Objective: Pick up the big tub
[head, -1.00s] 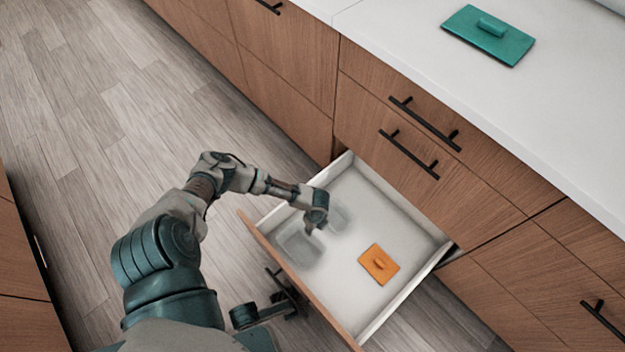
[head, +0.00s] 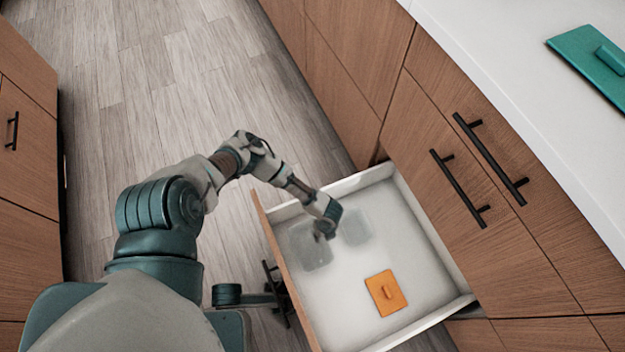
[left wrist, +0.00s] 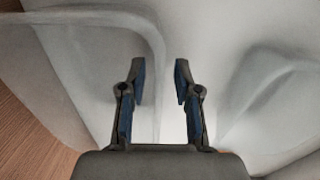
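Two clear, greyish tubs lie in the open drawer. The left tub (head: 312,247), near the drawer front, looks somewhat larger; the other tub (head: 354,227) is nearer the cabinet. My left gripper (head: 324,231) is low over the drawer between them and hides part of the left tub's edge. In the left wrist view its two fingers (left wrist: 160,72) are apart. The left tub (left wrist: 90,50) fills the left side there, its rim and side wall running down between the fingers. The other tub (left wrist: 275,95) is to the right.
The white drawer (head: 345,315) also holds an orange lid (head: 386,293) with a handle. A teal lid (head: 595,70) lies on the white counter (head: 500,75) above. Wooden cabinets with black handles surround the drawer. The floor (head: 150,70) at left is clear.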

